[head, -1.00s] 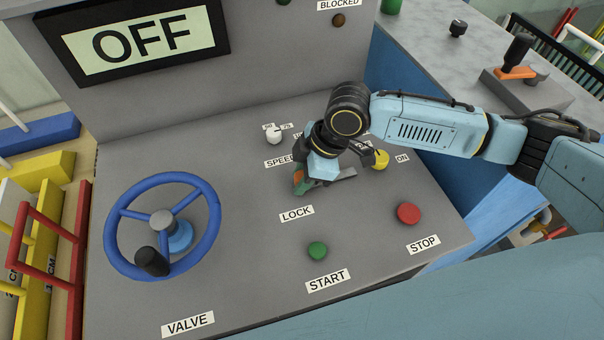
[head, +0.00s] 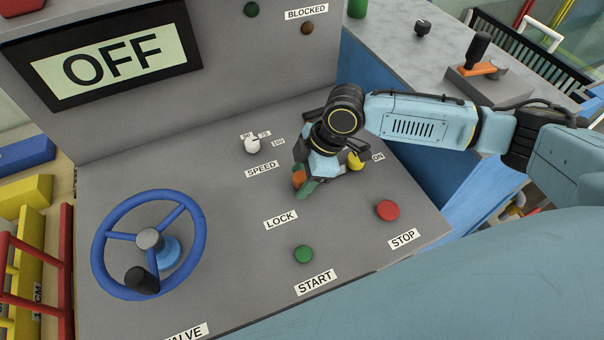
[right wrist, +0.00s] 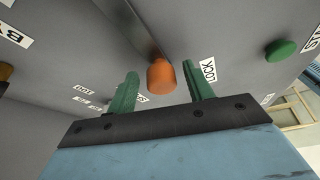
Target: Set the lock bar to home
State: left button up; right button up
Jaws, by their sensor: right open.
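The lock bar's orange knob (head: 299,179) shows beside my right gripper, above the LOCK label on the sloping grey panel. In the right wrist view the knob (right wrist: 161,75) sits between the two green fingers, with visible gaps on both sides. The grey bar (right wrist: 135,30) runs from the knob toward the top left there. My right gripper (head: 305,187) is open around the knob and not closed on it. The gripper and wrist hide most of the bar in the head view. My left gripper is not in view.
A green START button (head: 303,254), red STOP button (head: 387,210) and yellow ON knob (head: 355,161) surround the gripper. A white SPEED knob (head: 252,145) and blue valve wheel (head: 150,240) are left. The display (head: 112,52) reads OFF.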

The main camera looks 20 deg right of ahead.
jog(key=p+v, duration=0.1)
jog(key=v, duration=1.2)
jog(key=shift+d+r, duration=0.15)
jog(key=shift+s, duration=0.15)
